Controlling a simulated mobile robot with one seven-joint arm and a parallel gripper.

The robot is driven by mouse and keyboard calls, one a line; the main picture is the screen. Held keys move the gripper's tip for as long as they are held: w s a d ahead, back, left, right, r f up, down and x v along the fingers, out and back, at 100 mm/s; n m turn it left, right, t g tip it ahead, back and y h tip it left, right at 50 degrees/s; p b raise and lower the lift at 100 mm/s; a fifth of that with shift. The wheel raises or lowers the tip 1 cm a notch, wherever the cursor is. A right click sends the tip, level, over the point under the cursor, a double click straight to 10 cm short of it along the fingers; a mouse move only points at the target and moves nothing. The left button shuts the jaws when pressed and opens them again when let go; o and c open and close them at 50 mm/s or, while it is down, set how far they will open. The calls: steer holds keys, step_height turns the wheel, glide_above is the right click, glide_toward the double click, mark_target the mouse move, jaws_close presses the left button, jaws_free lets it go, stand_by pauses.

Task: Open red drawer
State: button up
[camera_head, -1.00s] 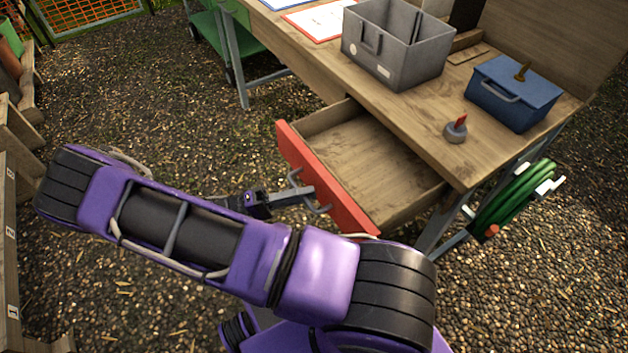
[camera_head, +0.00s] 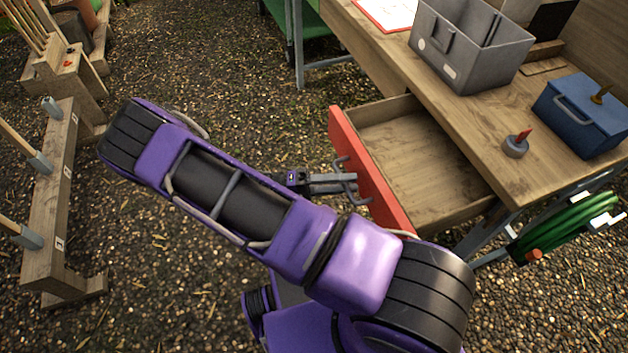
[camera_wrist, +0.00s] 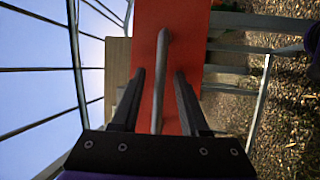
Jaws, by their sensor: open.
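The red drawer (camera_head: 372,172) is pulled well out from under the wooden table, and its inside looks empty. Its front carries a grey bar handle (camera_head: 350,180). My gripper (camera_head: 345,184) is at the handle. In the wrist view the red front (camera_wrist: 171,62) fills the middle, and the handle (camera_wrist: 161,85) runs between the two fingers. My gripper (camera_wrist: 160,92) is open, with a gap on each side of the handle. My purple arm covers the ground in front of the drawer in the head view.
A green hose reel (camera_head: 565,230) hangs at the right. A wooden rack (camera_head: 50,200) stands at the left. Gravel between is clear.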

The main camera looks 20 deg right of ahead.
steer(key=b+v, duration=0.1)
steer(key=v, duration=1.6)
steer(key=shift+a+b, duration=0.25)
steer(key=shift+b, duration=0.05)
steer(key=shift+w, duration=0.1)
